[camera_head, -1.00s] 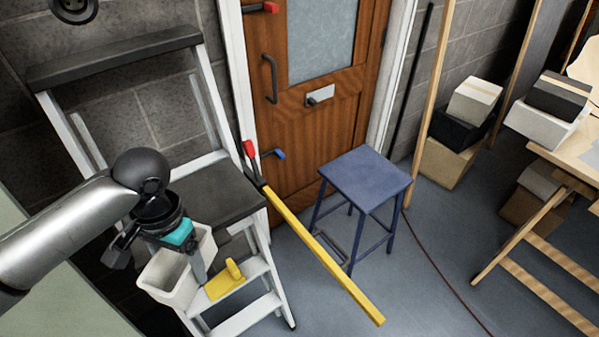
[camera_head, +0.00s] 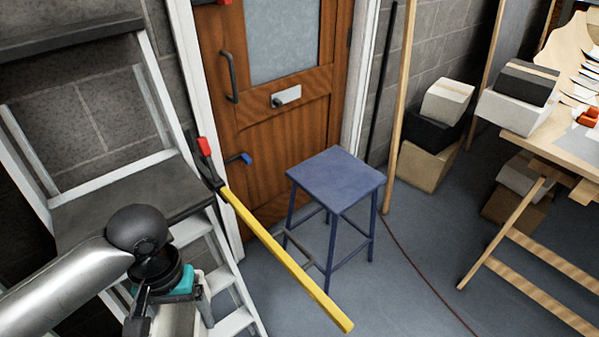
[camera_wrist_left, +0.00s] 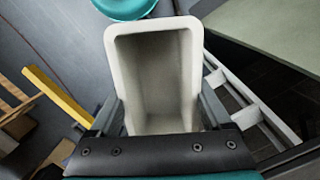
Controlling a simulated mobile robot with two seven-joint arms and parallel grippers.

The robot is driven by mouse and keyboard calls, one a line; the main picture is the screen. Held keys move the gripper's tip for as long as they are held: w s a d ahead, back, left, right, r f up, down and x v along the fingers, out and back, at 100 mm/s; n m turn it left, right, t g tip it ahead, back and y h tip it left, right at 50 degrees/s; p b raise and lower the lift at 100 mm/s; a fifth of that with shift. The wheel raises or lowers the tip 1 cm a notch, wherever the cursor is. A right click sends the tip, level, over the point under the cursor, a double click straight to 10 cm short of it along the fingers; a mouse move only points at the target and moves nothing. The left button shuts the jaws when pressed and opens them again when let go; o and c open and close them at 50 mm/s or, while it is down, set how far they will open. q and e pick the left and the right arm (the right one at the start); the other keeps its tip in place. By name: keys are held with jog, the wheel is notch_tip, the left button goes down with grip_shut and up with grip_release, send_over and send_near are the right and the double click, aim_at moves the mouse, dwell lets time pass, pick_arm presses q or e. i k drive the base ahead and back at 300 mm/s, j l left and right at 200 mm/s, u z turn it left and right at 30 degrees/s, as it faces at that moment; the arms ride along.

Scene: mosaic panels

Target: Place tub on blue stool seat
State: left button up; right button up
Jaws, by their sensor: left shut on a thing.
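The tub is a cream, deep rectangular container, seen from above and empty in the left wrist view (camera_wrist_left: 153,128). My left gripper (camera_wrist_left: 163,112) is shut on it, with a finger on either side. In the head view the tub (camera_head: 176,322) shows only in part at the bottom left, mostly hidden by my gripper and cut by the frame edge. The blue stool (camera_head: 338,178) stands upright on the floor right of my gripper and apart from it. Its square seat is bare. My right gripper is not in view.
A stepladder (camera_head: 130,200) stands beside my left arm. A long yellow bar (camera_head: 285,258) slants between ladder and stool. Stacked boxes (camera_head: 430,160) and a wooden workbench (camera_head: 545,135) are at right. A teal round thing (camera_wrist_left: 125,8) shows at the wrist view's top.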

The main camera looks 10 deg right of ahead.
aim_at(336, 174)
jog(key=i+l, duration=0.1)
jog(key=l, duration=0.85)
jog(key=i+l, duration=0.1)
jog(key=l, duration=0.85)
jog(key=i+l, duration=0.25)
jog(key=i, duration=0.15)
jog(key=i+l, duration=0.25)
jog(key=i, duration=0.15)
jog(key=i+l, duration=0.25)
jog(key=i, duration=0.5)
